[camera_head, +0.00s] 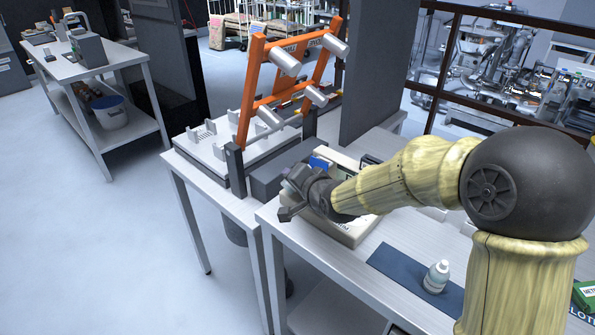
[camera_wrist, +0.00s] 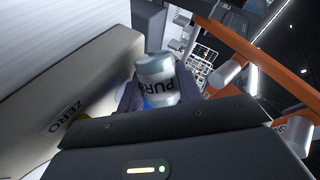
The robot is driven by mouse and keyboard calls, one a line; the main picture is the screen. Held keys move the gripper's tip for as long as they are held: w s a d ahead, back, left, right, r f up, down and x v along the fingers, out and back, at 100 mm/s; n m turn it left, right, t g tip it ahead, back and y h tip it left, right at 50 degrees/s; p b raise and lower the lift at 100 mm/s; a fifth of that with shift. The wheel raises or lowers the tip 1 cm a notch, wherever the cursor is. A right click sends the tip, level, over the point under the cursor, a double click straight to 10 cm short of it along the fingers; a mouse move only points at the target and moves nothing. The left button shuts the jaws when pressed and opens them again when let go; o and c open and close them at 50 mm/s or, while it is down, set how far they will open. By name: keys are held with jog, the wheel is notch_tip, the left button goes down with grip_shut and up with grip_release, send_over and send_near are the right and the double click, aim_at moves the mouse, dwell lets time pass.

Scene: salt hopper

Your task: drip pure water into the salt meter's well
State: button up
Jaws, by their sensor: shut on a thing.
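My gripper (camera_wrist: 160,92) is shut on a pale grey-white bottle (camera_wrist: 157,70) whose label reads "PUR", with the rest cut off. The bottle looks tilted relative to the wrist view. In the head view my gripper (camera_head: 290,196) is over the left end of a beige box-like device, the likely salt meter (camera_head: 350,236), and the held bottle is hard to make out. In the wrist view the device (camera_wrist: 95,85) lies to the left of the bottle and is marked "ZERO". Its well cannot be made out in either view.
A second white bottle (camera_head: 436,278) stands upright on a dark blue mat (camera_head: 395,268). An orange frame (camera_head: 247,92) with grey cylinders rises behind my gripper, above a white tray (camera_head: 215,150). A dark upright panel (camera_head: 372,75) stands behind the device. A green box (camera_head: 586,296) is at the right edge.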

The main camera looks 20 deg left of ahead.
jog(key=shift+s+a+r+m+g+y+p, duration=0.15)
jog(key=shift+m+g+y+p, duration=0.5)
jog(key=shift+p, duration=1.35)
jog(key=shift+s+a+m+g+y+p, duration=0.15)
jog(key=shift+m+g+p, duration=0.3)
jog(key=shift+m+p, duration=1)
jog(key=p, duration=0.2)
jog(key=g+y+p, duration=0.1)
jog(key=p, duration=0.2)
jog(key=shift+d+r+m, duration=0.15)
jog(key=shift+r+m, duration=0.1)
jog(key=shift+m, duration=0.15)
jog(key=shift+w+r+m+g+y+p, duration=0.2)
jog(key=shift+m+g+y+p, duration=0.3)
jog(key=shift+m+p, duration=0.45)
jog(key=shift+s, duration=0.1)
